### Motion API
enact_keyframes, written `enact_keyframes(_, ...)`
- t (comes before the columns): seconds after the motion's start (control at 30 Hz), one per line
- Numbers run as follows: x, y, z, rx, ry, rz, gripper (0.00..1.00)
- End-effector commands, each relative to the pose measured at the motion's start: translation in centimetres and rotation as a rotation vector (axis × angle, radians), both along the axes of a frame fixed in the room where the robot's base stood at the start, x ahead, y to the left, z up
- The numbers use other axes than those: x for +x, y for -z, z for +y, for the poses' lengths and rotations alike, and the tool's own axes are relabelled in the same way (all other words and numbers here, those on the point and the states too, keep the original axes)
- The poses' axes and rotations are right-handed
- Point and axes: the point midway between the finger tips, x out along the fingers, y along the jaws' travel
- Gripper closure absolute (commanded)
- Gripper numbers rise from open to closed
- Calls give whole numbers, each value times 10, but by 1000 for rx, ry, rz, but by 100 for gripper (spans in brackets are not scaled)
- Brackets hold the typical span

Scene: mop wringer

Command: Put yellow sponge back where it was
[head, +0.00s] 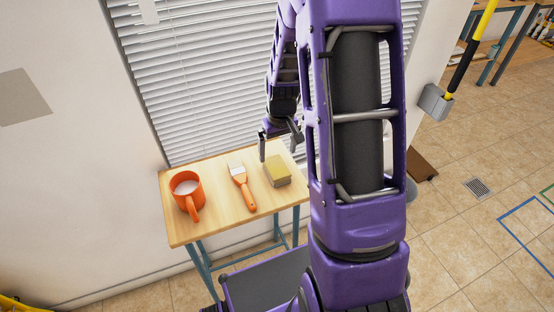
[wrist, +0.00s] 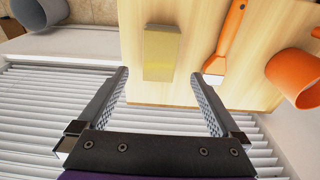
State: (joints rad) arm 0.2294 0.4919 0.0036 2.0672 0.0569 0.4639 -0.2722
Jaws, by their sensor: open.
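My gripper (head: 276,146) is open and empty just behind the sponge, near the table's back edge by the blinds. In the wrist view my gripper's fingers (wrist: 160,88) are spread wide, and the sponge is apart from both.
Window blinds (head: 205,75) are close behind the table. A grey cylindrical container (wrist: 40,12) shows at the wrist view's upper left.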

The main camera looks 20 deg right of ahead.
Motion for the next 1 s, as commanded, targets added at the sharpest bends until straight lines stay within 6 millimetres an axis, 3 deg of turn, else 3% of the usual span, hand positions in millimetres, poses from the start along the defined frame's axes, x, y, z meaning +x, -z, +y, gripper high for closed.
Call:
enact_keyframes(0.1,-2,-23,0,-1,0,-4,0)
enact_keyframes(0.23,-4,-36,0,-1,0,-2,0)
enact_keyframes(0.83,-5,-42,0,-1,1,-1,0)
enact_keyframes(1.0,13,-59,2,-12,62,-43,0)
